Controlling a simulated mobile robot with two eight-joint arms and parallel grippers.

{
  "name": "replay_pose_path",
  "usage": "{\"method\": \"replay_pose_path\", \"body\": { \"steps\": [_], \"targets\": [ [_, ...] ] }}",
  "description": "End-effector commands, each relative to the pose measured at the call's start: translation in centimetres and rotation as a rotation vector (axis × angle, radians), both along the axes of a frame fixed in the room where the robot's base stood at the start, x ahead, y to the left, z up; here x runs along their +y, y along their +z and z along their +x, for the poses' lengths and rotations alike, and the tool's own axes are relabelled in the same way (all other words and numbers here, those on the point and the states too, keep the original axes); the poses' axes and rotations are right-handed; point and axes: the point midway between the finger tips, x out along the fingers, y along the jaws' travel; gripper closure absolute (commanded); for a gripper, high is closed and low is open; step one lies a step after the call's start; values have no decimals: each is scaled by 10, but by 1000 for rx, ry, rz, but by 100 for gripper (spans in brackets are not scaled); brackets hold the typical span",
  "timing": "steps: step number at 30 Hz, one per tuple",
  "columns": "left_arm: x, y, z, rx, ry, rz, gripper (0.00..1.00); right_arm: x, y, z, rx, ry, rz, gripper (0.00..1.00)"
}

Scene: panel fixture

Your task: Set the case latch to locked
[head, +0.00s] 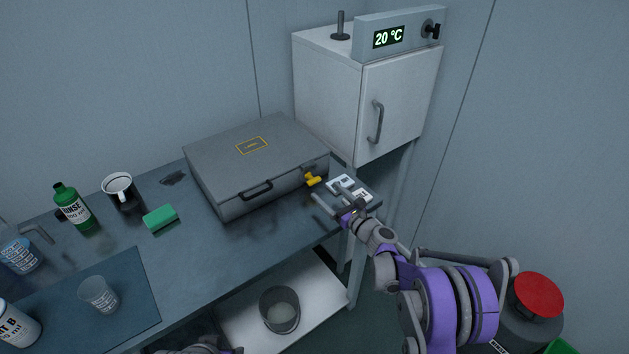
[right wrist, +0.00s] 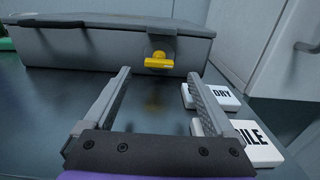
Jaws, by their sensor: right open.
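The grey case (head: 248,160) lies closed on the dark bench, with a black handle on its front face. Its yellow latch (head: 312,179) sits near the right end of that face. In the right wrist view the latch (right wrist: 158,61) shows as a yellow knob with its bar lying about level on a grey plate. My right gripper (head: 325,199) is in front of the latch, with its fingers apart and nothing between them. In the right wrist view the open fingers (right wrist: 160,88) point at the case, with the latch ahead between them, apart from them. My left gripper cannot be made out.
White labelled cards (head: 347,186) lie right of the case, close by my right gripper. A white cabinet (head: 341,95) stands behind right. A green sponge (head: 160,217), a mug (head: 121,191) and a green bottle (head: 73,206) stand left. The bench in front of the case is clear.

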Motion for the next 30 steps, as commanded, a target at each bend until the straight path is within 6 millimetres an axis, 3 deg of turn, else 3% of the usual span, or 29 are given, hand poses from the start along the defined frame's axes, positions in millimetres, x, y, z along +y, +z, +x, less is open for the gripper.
{"method": "replay_pose_path", "body": {
  "steps": [6,12,24,30],
  "targets": [
    [0,6,1,-2,0,0,50,27,1,35,-1,4,-2,10],
    [0,9,1,-3,0,0,50,41,1,56,-2,2,-2,10],
    [0,9,1,-3,0,0,50,45,1,61,-2,2,-2,10],
    [0,9,1,-3,0,0,50,45,1,61,-1,1,-3,46]
  ]
}}
